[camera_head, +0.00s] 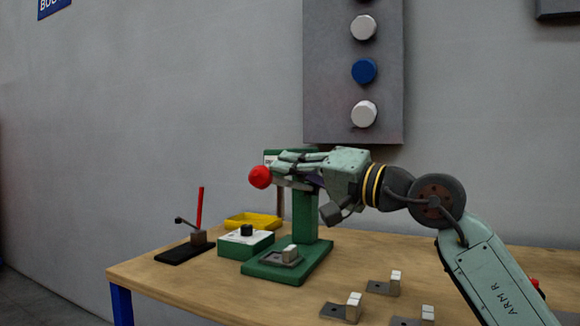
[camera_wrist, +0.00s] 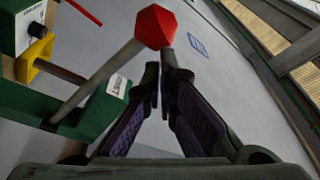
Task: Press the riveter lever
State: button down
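The riveter (camera_head: 305,215) is a green press on the workbench, with a flat base and an upright column. Its lever ends in a red knob (camera_head: 260,177) at the upper left of the press. In the wrist view the red knob (camera_wrist: 154,27) sits on a grey lever rod (camera_wrist: 98,80) running down left to the green body. My gripper (camera_head: 281,163) is at the top of the riveter, close to the knob. In the wrist view its fingertips (camera_wrist: 164,68) are nearly together with nothing between them, just below the knob. I cannot tell whether they touch it.
A small metal part (camera_head: 290,253) sits on the riveter base. A green box (camera_head: 246,243), a yellow tray (camera_head: 253,220) and a black-based tool with a red handle (camera_head: 199,208) stand to the left. Several metal brackets (camera_head: 342,309) lie in front on the wooden bench (camera_head: 215,292).

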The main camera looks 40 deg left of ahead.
jog(key=shift+s+a+f, duration=0.1)
jog(key=shift+s+f, duration=0.05)
jog(key=shift+s, duration=0.05)
jog(key=d+f, duration=0.1)
jog(key=d, duration=1.1)
jog(key=shift+w+f, duration=0.15)
jog(key=shift+w, duration=0.3)
jog(key=shift+d, duration=0.1)
